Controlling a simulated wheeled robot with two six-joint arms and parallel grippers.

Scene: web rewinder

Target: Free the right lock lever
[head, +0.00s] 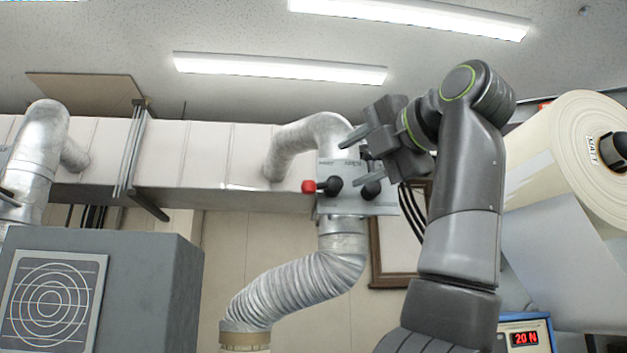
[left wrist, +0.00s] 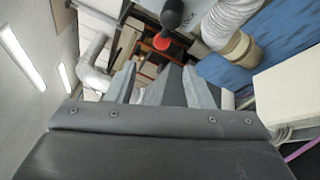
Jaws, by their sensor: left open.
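A grey metal plate (head: 350,168) with small dark lettering sits on the silver duct. A lever with a red knob (head: 309,186) sticks out to its left, beside a black round knob (head: 333,186). A second black knob (head: 371,189) is on the plate's right side. Which of these is the right lock lever I cannot tell. My left gripper (head: 352,143) is open and empty, above and in front of the plate, hiding its upper right part. In the left wrist view the red knob (left wrist: 161,43) and a black knob (left wrist: 172,14) show beyond the open fingers. My right gripper is not in view.
A ribbed flexible duct (head: 300,287) runs below the plate. A grey cabinet (head: 110,270) stands at left. A large cream roll (head: 565,150) is at right, above a display reading 20 N (head: 525,338). The space left of the red knob looks clear.

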